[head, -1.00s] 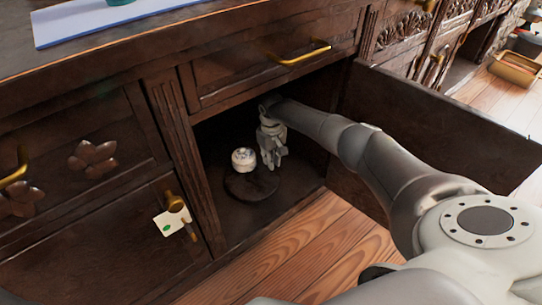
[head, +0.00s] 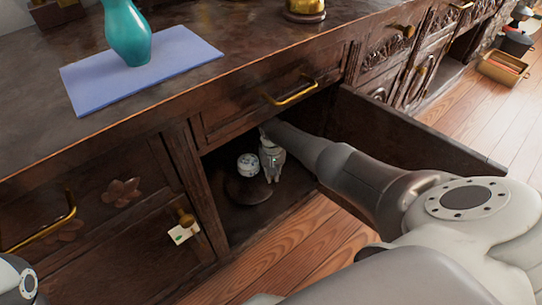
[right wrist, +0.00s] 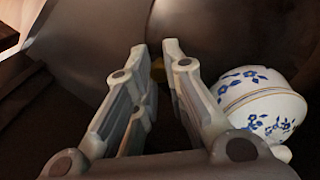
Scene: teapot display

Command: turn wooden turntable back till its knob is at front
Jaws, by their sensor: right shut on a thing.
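The wooden turntable (head: 245,192) is a dark round disc on the floor of the open cabinet compartment. A white pot with blue flowers (head: 248,165) stands on it toward the back; it also shows large at the right in the right wrist view (right wrist: 262,103). My right gripper (head: 272,179) reaches down into the compartment, just right of the pot. In the right wrist view its fingers (right wrist: 157,72) are shut on a small brass-coloured knob (right wrist: 158,68), mostly hidden between the fingertips. My left gripper is out of view.
A drawer with a brass handle (head: 290,92) is above the compartment. On the countertop, a teal vase (head: 127,35) stands on a blue mat (head: 190,55). The wooden floor in front is clear.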

